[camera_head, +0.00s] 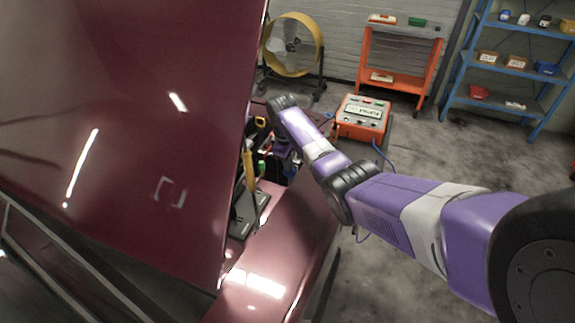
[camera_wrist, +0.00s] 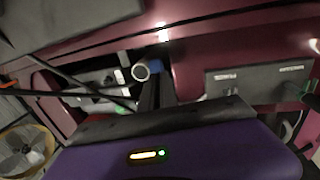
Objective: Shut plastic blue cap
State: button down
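The blue cap (camera_wrist: 155,66) shows in the wrist view as a small blue patch just above the dark fingertips. A pale round open neck (camera_wrist: 141,72) sits directly to its left. My gripper (camera_wrist: 158,82) points into the engine bay with its dark fingers close together, their tips right by the cap. Nothing is visible between the fingers, and I cannot tell whether they touch the cap. In the head view my arm reaches over the dark red car's fender into the engine bay (camera_head: 246,212), and my gripper and the cap are not clearly seen there.
The raised red hood (camera_head: 125,120) stands left of my arm. The fender (camera_head: 295,225) lies below it. A red-orange machine (camera_head: 362,118), a yellow fan (camera_head: 291,45), an orange cart (camera_head: 398,55) and blue shelves (camera_head: 510,60) stand behind. The floor at right is clear.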

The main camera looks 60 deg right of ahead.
jog(key=d+b, duration=0.3)
jog(key=b, duration=0.1)
jog(key=d+b, duration=0.1)
jog(key=d, duration=0.1)
jog(key=shift+w+d+f+b, duration=0.25)
jog(key=shift+d+f+b, duration=0.1)
jog(key=shift+f+b, duration=0.05)
jog(key=c, duration=2)
grip_release()
jog(key=shift+r, duration=0.25)
jog(key=o, duration=0.4)
jog(key=shift+c, duration=0.2)
jog(key=shift+r+p, duration=0.15)
jog(key=shift+p, duration=0.15)
notch_tip(320, 180, up, 8)
jog(key=a, duration=0.1)
jog(key=shift+a+f, duration=0.15)
jog(key=shift+f, duration=0.1)
